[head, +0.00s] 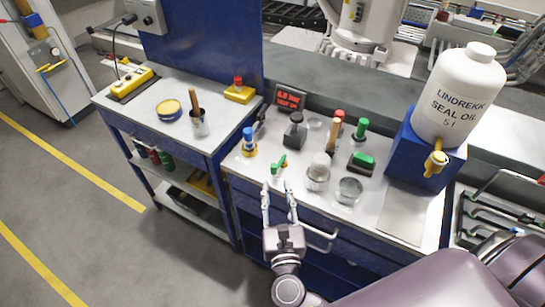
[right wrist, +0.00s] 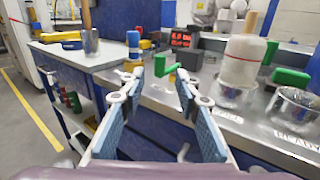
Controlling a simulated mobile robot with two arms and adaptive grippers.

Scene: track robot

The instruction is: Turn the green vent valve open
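The green vent valve handle (head: 280,162) stands at the front edge of the steel bench top. It also shows in the right wrist view (right wrist: 165,65), just beyond the fingertips and near the middle of the gap. My right gripper (head: 279,190) is open and empty, with its fingers pointing at the valve from the front side of the bench. In the right wrist view its two blue-padded fingers (right wrist: 157,86) are spread apart, and no contact with the handle shows. The handle's lower part is hard to make out. My left gripper is not in view.
A blue-topped knob on a yellow base (head: 248,148) stands left of the valve. Glass jars (head: 348,191) and a green-topped block (head: 363,160) stand to the right. A drawer handle (head: 322,240) juts out below.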

